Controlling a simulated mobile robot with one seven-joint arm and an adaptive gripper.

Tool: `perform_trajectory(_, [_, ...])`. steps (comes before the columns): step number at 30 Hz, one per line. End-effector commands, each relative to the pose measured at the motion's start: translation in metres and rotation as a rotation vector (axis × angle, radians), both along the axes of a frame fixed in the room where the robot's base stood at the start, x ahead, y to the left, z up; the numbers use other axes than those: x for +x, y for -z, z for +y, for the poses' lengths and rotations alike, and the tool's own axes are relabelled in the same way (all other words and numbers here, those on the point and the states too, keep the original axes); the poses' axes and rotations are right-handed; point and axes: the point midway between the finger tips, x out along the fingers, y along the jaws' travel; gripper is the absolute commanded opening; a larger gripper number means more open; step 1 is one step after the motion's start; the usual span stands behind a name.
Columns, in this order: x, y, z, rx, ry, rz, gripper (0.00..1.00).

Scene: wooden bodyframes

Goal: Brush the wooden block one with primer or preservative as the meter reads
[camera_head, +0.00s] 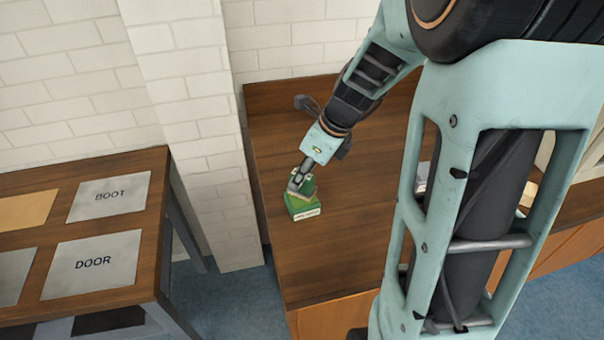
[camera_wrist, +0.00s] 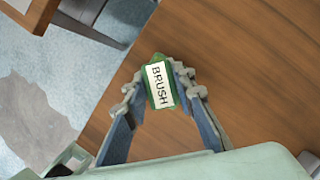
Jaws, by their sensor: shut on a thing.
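A green brush (camera_head: 305,207) with a white label is near the left edge of the brown wooden worktop. I cannot make out wooden block one, the meter, primer or preservative; my arm hides much of the worktop's right part.
The worktop (camera_head: 345,245) is bare around the brush. A separate wooden table (camera_head: 150,235) at left has plates marked BOOT (camera_head: 110,196) and DOOR (camera_head: 92,264), with a floor gap between. A white brick wall (camera_head: 190,110) and pillar stand behind.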

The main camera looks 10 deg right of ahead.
Motion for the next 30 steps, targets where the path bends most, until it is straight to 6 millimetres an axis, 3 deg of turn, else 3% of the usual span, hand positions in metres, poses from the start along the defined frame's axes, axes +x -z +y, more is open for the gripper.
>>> perform_trajectory(30, [-0.0001,0.0079,-0.0001,0.0,0.0,0.0,0.05])
